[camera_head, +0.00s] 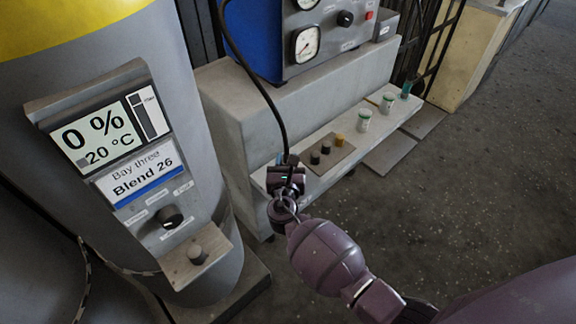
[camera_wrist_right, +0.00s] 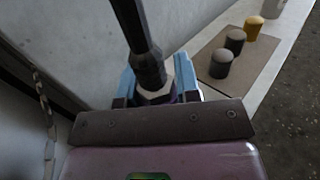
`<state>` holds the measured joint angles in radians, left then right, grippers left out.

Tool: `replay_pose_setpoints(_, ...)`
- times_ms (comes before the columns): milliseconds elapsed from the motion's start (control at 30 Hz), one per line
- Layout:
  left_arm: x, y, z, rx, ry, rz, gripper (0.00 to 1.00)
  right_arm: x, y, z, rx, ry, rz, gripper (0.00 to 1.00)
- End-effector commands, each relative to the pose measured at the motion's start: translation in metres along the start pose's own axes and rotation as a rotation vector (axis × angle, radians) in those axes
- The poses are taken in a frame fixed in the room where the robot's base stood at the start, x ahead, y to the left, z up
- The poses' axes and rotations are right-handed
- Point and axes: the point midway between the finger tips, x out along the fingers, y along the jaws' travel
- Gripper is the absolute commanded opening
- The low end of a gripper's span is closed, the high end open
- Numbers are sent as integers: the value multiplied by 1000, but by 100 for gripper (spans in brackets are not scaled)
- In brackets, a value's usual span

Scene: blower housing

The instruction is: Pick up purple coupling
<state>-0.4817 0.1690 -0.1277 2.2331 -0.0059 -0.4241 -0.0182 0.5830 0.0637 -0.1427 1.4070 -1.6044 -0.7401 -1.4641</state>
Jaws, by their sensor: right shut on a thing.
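My right gripper (camera_head: 291,165) is over the near end of the low grey ledge, at the lower end of a black hose (camera_head: 262,88). In the right wrist view its blue fingers (camera_wrist_right: 157,82) are closed on the hose-end coupling (camera_wrist_right: 154,96). The black hose fitting (camera_wrist_right: 149,68) rises from between the fingers. A pale collar shows at its base with a little purple beside it; the rest of the coupling is hidden by the fingers and the gripper body. My left gripper is not in view.
A brown mat (camera_head: 338,160) with two dark pegs (camera_head: 315,158) and a yellow peg (camera_head: 340,139) lies close by on the ledge (camera_head: 259,178). White jars (camera_head: 365,121) stand farther along. A tall grey tank (camera_head: 205,130) with a display is left. Open floor lies right.

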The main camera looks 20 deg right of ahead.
Motion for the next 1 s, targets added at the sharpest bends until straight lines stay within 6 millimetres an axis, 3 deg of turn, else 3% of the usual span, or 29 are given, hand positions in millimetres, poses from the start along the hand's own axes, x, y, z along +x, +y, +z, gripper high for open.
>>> replay_pose_setpoints(33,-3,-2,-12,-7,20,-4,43,3,1,25,10,-17,0,1)
replay_pose_setpoints(300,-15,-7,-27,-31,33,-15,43,3,2,100,13,-22,0,1)
replay_pose_setpoints(500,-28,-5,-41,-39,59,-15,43,2,1,144,11,-18,1,1)
replay_pose_setpoints(733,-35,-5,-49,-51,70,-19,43,0,1,174,7,-10,0,1)
replay_pose_setpoints(1000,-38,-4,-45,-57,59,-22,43,0,0,182,4,-4,0,1)
